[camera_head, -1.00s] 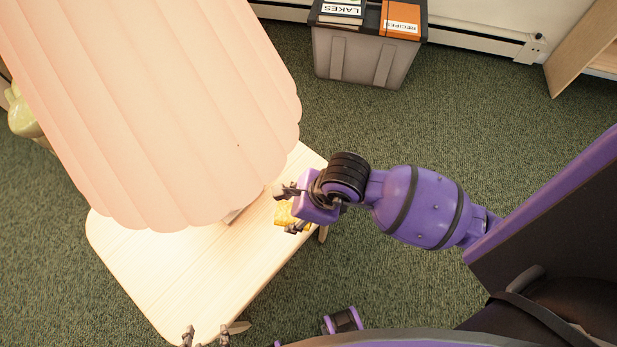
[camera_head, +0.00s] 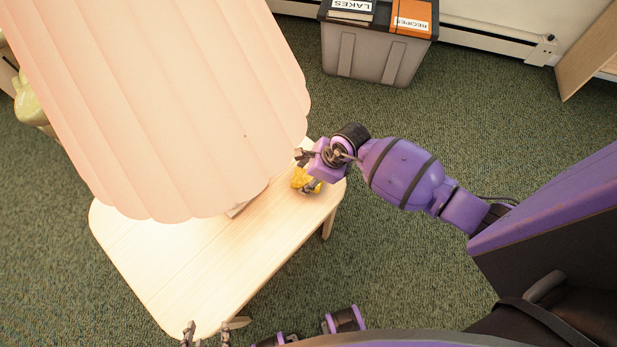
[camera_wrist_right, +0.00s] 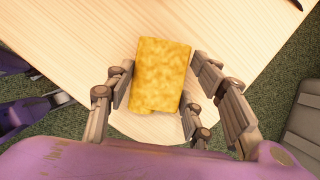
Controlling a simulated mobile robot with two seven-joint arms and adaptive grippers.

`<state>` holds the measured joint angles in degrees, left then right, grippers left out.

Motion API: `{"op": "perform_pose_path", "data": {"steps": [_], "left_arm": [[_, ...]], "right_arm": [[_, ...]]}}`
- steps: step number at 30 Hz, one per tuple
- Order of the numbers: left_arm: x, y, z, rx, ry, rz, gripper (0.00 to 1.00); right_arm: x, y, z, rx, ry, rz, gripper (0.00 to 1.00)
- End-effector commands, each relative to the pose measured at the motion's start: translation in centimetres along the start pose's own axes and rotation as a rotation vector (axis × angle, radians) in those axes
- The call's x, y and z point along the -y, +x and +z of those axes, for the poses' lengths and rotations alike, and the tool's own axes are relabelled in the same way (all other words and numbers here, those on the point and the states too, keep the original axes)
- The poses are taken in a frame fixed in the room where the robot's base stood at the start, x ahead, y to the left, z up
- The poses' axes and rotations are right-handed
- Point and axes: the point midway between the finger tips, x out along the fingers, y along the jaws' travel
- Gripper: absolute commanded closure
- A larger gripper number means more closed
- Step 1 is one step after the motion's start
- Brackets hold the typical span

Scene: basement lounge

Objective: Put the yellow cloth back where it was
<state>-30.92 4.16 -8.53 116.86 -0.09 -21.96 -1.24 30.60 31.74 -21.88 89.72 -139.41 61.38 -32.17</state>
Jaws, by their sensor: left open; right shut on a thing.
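The yellow cloth (camera_head: 302,180) is at the right end of the light wooden table (camera_head: 210,265), partly hidden by my right gripper (camera_head: 308,172) in the head view. In the right wrist view the cloth (camera_wrist_right: 160,72) looks like a folded rectangle between the fingers of my right gripper (camera_wrist_right: 152,100), which is shut on it. The table top lies right behind it; I cannot tell whether the cloth touches the table. My left gripper (camera_head: 208,335) is open and empty at the table's front edge, only its fingertips showing.
A large pink pleated lampshade (camera_head: 175,100) hides much of the table. A grey bin (camera_head: 370,55) with books on its lid stands on the carpet behind. A green object (camera_head: 30,105) is at the far left. The table's front part is bare.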

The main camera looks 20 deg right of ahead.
Motion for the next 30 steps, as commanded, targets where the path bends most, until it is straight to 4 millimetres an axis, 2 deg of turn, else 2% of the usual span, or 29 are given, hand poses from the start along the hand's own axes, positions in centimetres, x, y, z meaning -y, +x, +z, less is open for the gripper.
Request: {"op": "perform_pose_path", "data": {"steps": [3, 14, 15, 19, 30], "left_arm": [[-0.05, 0.20, 0.11, 0.001, 0.000, 0.001, 0.55], [-0.07, 0.38, 0.13, 0.000, 0.001, 0.001, 0.55], [-0.07, 0.40, 0.15, 0.000, 0.001, 0.001, 0.55], [-0.06, 0.36, 0.10, 0.000, 0.001, 0.001, 0.55], [-0.02, 0.12, -0.03, 0.000, 0.000, 0.000, 0.55]], "right_arm": [[-0.04, 1.07, -0.44, 0.000, 0.000, 0.000, 0.75], [-0.04, 1.39, -0.60, 0.000, -0.002, -0.001, 0.75], [-0.06, 1.46, -0.63, -0.001, -0.001, 0.000, 0.50], [-0.05, 1.36, -0.57, 0.000, -0.001, -0.001, 0.32], [-0.02, 1.00, -0.40, 0.001, -0.001, -0.001, 0.32]]}}
